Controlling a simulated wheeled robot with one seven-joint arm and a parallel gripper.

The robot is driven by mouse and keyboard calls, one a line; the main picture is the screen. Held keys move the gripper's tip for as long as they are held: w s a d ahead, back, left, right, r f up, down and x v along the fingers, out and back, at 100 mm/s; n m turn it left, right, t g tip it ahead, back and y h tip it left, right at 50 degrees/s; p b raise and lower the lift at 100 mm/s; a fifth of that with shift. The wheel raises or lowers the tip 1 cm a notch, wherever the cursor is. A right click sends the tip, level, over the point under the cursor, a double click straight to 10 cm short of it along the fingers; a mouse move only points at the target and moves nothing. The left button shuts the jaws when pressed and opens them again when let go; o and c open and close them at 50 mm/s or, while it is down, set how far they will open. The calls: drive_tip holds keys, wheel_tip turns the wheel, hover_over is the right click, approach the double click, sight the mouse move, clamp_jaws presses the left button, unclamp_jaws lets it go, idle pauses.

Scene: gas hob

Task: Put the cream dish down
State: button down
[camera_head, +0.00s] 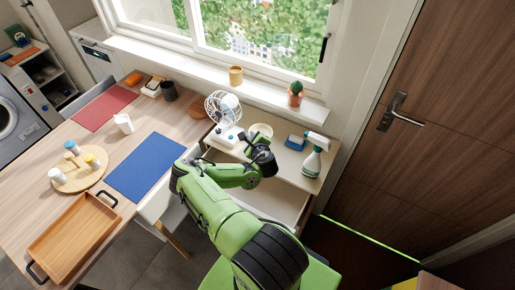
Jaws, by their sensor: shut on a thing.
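The cream dish (263,129) is a small, pale round dish at the far side of my gripper, over the small light-topped side table. My gripper (259,141) is dark and shut on the dish. The arm reaches in from the bottom of the view and hides part of the table. I cannot tell whether the dish touches the tabletop or is held just above it.
A white fan (224,112) stands left of the dish. A blue sponge-like block (296,142) and a spray bottle (316,155) stand to the right. A cactus pot (295,96) and a tan cup (236,76) are on the windowsill.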

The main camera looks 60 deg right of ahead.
wheel_tip(320, 180, down, 9)
drive_tip(key=shift+a+f+b, duration=0.1)
drive_tip(key=shift+b, duration=0.65)
drive_tip(key=c, duration=1.5)
unclamp_jaws()
drive_tip(key=shift+o, duration=0.2)
drive_tip(key=shift+r, duration=0.35)
drive_tip(key=v, duration=0.5)
drive_tip(key=shift+s+f, duration=0.25)
drive_tip(key=shift+f, duration=0.05)
drive_tip(key=p+v, duration=0.6)
drive_tip(key=p, duration=0.1)
drive_tip(key=shift+a+r+p, duration=0.3)
drive_tip(key=shift+r, duration=0.25)
